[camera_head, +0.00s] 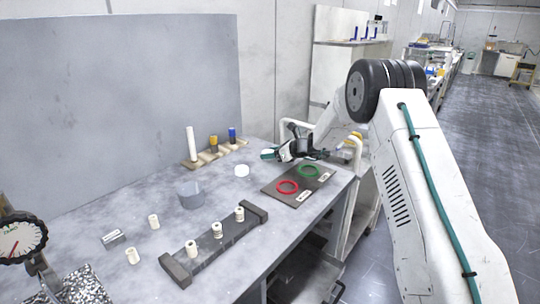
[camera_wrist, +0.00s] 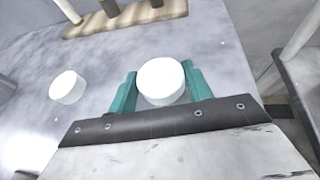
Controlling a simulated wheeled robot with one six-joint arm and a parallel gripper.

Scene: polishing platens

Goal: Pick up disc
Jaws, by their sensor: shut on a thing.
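My gripper (camera_wrist: 160,84) has its two teal fingers on either side of a white round disc (camera_wrist: 161,82) in the wrist view and is shut on it. In the head view, my gripper (camera_head: 269,154) is over the back right part of the grey table, and the held disc is hard to make out there. A second white disc (camera_wrist: 68,87) lies on the table to the left in the wrist view. It also shows in the head view (camera_head: 242,170), to the left of and nearer than my gripper. I cannot tell how high the held disc is above the table.
A dark board (camera_head: 270,188) with a red ring (camera_head: 287,187) and a green ring (camera_head: 309,171) lies in front of my gripper. A wooden rack (camera_head: 203,161) with upright pieces stands behind. A grey cup (camera_head: 189,194) and a dark holder (camera_head: 202,258) with white cylinders stand left.

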